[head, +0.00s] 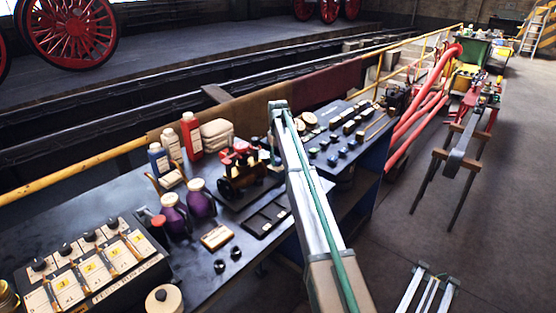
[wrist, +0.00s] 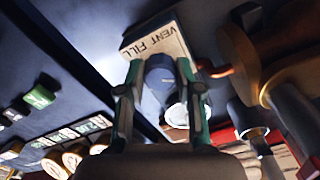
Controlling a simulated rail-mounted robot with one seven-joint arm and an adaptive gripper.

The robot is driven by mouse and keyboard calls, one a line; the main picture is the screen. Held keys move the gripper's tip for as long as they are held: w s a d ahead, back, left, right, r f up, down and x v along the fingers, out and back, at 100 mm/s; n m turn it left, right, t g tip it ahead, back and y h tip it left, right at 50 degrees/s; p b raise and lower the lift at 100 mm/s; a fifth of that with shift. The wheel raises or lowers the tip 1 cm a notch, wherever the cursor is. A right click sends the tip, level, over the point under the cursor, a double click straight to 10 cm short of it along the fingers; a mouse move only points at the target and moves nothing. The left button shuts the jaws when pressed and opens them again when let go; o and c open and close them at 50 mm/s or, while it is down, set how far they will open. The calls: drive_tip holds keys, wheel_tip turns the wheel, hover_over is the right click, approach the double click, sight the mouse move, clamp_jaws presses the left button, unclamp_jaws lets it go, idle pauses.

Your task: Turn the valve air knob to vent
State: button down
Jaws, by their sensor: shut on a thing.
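The valve air knob (wrist: 160,72) is a small bluish cap in the wrist view, directly beside a pale plate (wrist: 158,38) lettered "VENT FILL". The fingers of my gripper (wrist: 160,88) stand on both sides of the knob and are shut on it. I cannot make out which word the knob points to. In the head view my arm reaches over the bench to a brass and red valve rig (head: 235,175). My gripper (head: 271,152) is beside the rig there, partly hidden by my arm, and the knob cannot be made out.
Purple jugs (head: 174,213), a red bottle (head: 190,134) and a blue bottle (head: 159,159) stand left of the rig. A control box (head: 95,270) sits at the front left. A blue panel (head: 345,133) with several small parts lies right of my arm. A yellow rail (head: 75,178) runs behind the bench.

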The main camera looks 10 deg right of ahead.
sight(278, 159)
drive_tip(key=c, duration=0.8)
unclamp_jaws()
drive_tip(key=shift+o, duration=0.2)
drive_tip(key=shift+r, duration=0.15)
wheel_tip(278, 159, up, 12)
